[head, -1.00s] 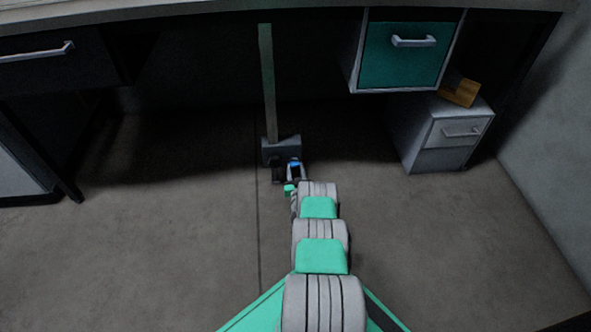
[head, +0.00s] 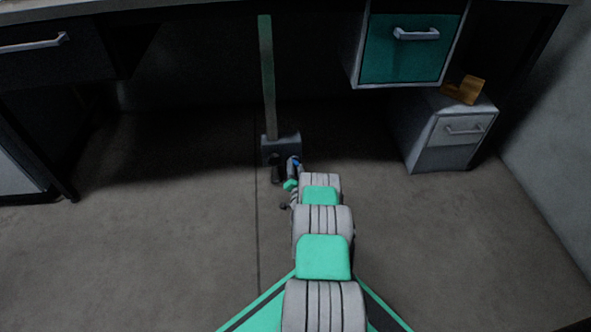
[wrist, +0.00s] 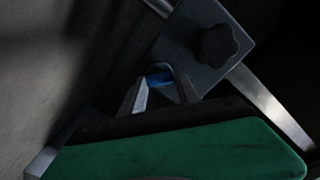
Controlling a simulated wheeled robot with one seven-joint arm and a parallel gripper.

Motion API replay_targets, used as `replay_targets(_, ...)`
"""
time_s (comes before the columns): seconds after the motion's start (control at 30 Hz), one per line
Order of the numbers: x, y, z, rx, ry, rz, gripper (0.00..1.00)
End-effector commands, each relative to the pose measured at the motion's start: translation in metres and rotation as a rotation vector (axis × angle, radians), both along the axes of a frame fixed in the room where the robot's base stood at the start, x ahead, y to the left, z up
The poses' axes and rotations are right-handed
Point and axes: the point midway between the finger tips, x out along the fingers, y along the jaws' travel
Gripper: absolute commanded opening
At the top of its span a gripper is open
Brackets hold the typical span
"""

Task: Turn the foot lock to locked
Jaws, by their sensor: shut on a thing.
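A grey block (head: 284,149) sits at the foot of a green post (head: 268,80) under the desk. The block also fills the upper part of the wrist view (wrist: 180,50), with a black star-shaped knob (wrist: 215,45) on its face. A small blue part (wrist: 158,79) shows between my fingers. It seems to be the foot lock's lever, and it shows as a blue spot in the head view (head: 295,161). My gripper (wrist: 160,76) is shut on this blue part, close to the block and beside the knob. The lever's body and position are mostly hidden by my fingers.
A teal drawer (head: 405,55) hangs at upper right. A low grey cabinet (head: 435,151) stands below it with an orange-brown object (head: 464,90) on top. A dark drawer (head: 50,65) is at left. The floor (head: 150,240) around is clear.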

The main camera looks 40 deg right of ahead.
Motion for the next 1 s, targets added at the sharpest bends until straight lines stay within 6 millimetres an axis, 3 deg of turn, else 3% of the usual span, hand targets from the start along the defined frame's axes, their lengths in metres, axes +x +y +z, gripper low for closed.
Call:
replay_targets(0.6, -0.0013, 0.0002, -0.0015, 0.476, -0.322, -0.002, 0.0)
replay_targets(1.0, -0.0011, 0.0, -0.0011, 0.677, -0.461, -0.002, 0.0)
